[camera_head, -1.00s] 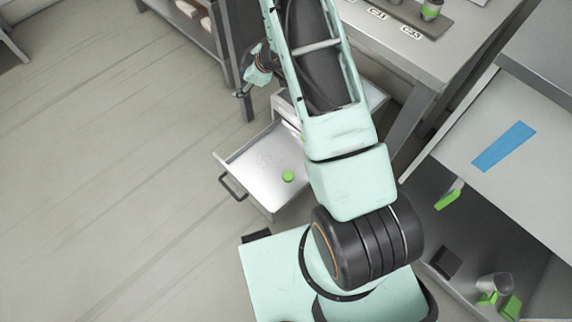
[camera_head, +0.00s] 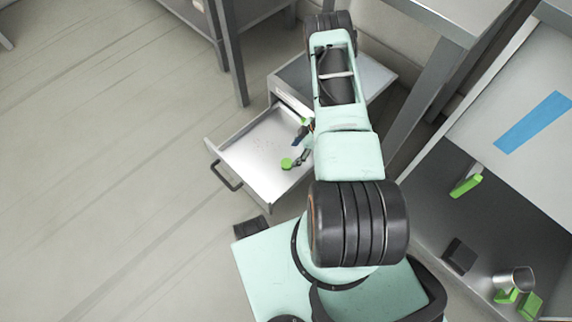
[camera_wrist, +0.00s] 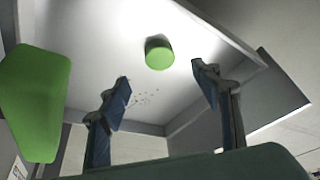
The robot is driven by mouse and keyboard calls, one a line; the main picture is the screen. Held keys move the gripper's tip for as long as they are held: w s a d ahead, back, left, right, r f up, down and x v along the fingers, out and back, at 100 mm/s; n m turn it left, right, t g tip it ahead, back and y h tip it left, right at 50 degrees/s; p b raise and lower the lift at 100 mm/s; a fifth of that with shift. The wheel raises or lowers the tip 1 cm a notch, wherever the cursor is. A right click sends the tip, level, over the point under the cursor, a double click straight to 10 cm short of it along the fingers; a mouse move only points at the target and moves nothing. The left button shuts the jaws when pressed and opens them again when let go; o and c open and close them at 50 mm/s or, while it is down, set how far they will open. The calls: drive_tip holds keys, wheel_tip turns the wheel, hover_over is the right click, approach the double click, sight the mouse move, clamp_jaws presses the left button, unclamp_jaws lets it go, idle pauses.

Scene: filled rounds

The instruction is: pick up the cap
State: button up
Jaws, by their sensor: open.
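The cap (camera_head: 287,163) is a small, round green piece lying in the open drawer (camera_head: 250,148), near its front right side. In the wrist view the cap (camera_wrist: 159,52) shows as a short green cylinder on the pale drawer floor, a little beyond the gap between the fingertips. My gripper (camera_head: 300,148) is over the drawer, close to the cap on its right side. In the wrist view my gripper (camera_wrist: 161,80) is open with nothing between its blue-padded fingers. My arm hides the drawer's right part.
A larger green shape (camera_wrist: 35,100) stands at the left of the wrist view; I cannot tell what it is. The drawer's walls surround the cap. A shelf unit (camera_head: 530,220) with several items stands at the right. A table leg (camera_head: 425,105) rises behind the drawer. Floor at left is clear.

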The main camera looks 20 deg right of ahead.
sight(287, 163)
drive_tip(key=b+x, duration=0.2)
drive_tip(key=x, duration=0.6)
drive_tip(key=shift+f+b, duration=0.15)
drive_tip(key=shift+b, duration=0.2)
drive_tip(key=shift+c, duration=0.5)
drive_tip(key=c, duration=0.9)
